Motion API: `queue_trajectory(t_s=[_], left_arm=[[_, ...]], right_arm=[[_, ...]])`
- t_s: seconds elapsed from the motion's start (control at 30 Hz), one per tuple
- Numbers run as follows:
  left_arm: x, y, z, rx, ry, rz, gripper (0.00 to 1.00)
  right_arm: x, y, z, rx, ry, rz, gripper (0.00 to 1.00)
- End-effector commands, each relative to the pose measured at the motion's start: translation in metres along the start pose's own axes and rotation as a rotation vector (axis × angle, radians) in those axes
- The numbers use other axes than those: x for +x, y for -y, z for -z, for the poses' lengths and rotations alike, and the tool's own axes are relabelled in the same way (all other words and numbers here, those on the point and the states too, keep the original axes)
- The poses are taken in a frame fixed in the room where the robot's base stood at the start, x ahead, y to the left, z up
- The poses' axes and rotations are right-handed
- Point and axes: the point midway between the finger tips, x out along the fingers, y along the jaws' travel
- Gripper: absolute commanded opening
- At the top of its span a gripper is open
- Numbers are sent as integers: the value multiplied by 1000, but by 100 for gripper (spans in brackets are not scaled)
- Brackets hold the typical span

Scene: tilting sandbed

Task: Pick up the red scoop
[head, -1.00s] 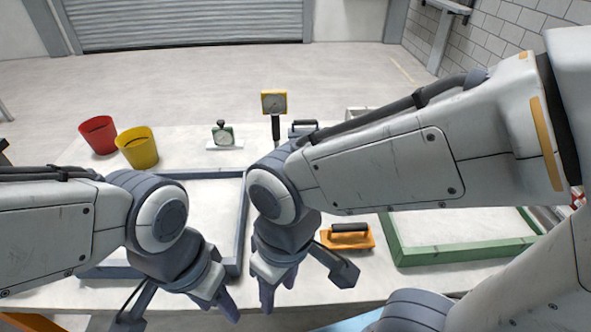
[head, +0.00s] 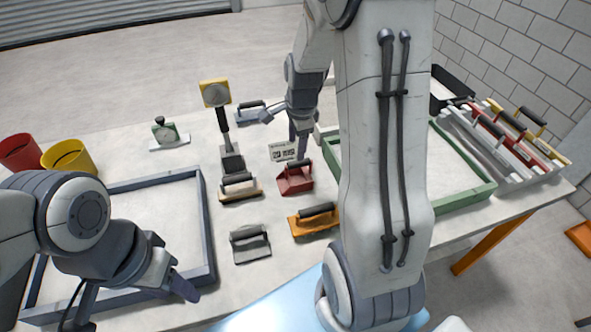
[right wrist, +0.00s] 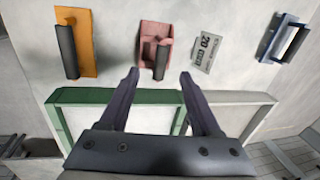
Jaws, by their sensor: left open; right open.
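The red scoop (head: 294,179) with a dark handle lies on the table between the two framed beds in the head view. It also shows in the right wrist view (right wrist: 153,37), just beyond my fingertips. My right gripper (head: 299,140) is above and close to the scoop, fingers pointing down. In the right wrist view its fingers (right wrist: 160,74) are open with nothing between them, apart from the scoop. My left gripper (head: 180,272) is over the blue-grey framed bed; its jaws are open and empty.
An orange float (head: 314,220), a grey trowel (head: 250,245) and a wooden float (head: 240,188) lie near the scoop. A printed card (head: 282,151) is beside it. The green frame (head: 465,196) stands to the right. A yellow-headed gauge (head: 216,94) stands behind.

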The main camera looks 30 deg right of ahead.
Motion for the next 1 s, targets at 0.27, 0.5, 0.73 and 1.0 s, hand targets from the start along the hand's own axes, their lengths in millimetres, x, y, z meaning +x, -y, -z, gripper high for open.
queue_trajectory(t_s=[0.27, 0.5, 0.73, 1.0], left_arm=[[-2, 0, 0, 0, 0, 0, 50], [-4, 0, 0, 0, 0, 0, 50], [-12, -1, 1, 0, 0, 0, 50], [-12, -1, 1, 0, 0, 0, 50]], right_arm=[[40, 1, 11, 62, -5, -3, 64], [59, 2, 11, 60, -6, 0, 64], [90, 2, 14, 60, -5, -2, 64], [107, 3, 14, 57, -6, 3, 64]])
